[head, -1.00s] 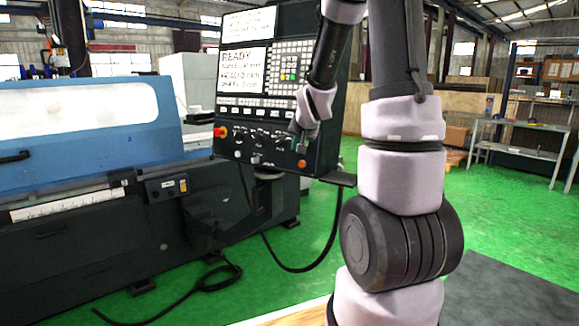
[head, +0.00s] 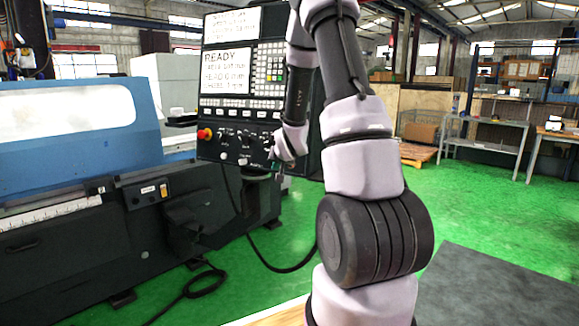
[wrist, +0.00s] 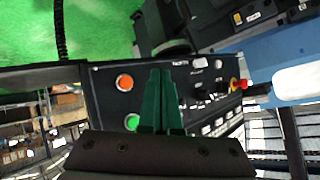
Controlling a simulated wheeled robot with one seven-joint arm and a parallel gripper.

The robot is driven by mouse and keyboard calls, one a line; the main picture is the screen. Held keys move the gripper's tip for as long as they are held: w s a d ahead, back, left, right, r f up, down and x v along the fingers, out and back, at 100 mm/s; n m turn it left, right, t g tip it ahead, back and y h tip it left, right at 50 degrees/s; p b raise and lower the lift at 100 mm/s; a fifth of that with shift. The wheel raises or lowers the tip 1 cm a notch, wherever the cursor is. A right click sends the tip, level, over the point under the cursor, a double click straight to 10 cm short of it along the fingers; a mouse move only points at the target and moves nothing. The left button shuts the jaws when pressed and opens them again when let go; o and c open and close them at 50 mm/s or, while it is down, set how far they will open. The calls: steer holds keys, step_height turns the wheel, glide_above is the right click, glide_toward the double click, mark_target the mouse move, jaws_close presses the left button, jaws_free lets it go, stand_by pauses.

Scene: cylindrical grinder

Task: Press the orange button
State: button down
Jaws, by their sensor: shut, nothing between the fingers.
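The orange button (wrist: 125,82) is a round button on the dark control panel (wrist: 100,100) in the wrist view. A round green button (wrist: 131,122) sits below it in that picture. My gripper (wrist: 160,72) is shut and empty, its dark green fingers side by side, with the tips to the right of the orange button. I cannot tell whether the tips touch the panel. In the head view my gripper (head: 275,166) is at the lower right of the control panel (head: 228,148), and it and my arm largely hide the orange button there.
A red emergency stop knob (wrist: 244,84) is at the panel's far end, also seen in the head view (head: 204,134). Several small knobs and switches lie between. The blue grinder (head: 80,125) stands left. Green floor is open to the right.

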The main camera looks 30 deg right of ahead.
steer(key=w+d+f, duration=0.1)
steer(key=w+d, duration=0.4)
steer(key=d, duration=0.1)
steer(key=shift+d+f, duration=0.25)
steer(key=shift+d, duration=0.1)
steer(key=shift+d, duration=0.15)
stand_by(1.8)
steer(key=shift+w+d, duration=0.15)
steer(key=shift+w, duration=0.05)
steer(key=shift+w+d+f, duration=0.15)
steer(key=shift+w+d, duration=0.1)
steer(key=shift+d, duration=0.15)
stand_by(0.7)
steer(key=shift+a, duration=0.1)
steer(key=shift+s+a+r, duration=0.2)
steer(key=shift+s+a, duration=0.3)
steer(key=shift+a, duration=0.1)
steer(key=shift+s+a+r, duration=0.2)
steer(key=shift+s+a, duration=0.55)
steer(key=shift+a, duration=0.25)
steer(key=shift+s+a+r, duration=0.2)
steer(key=shift+s+a, duration=0.55)
steer(key=shift+a, duration=0.2)
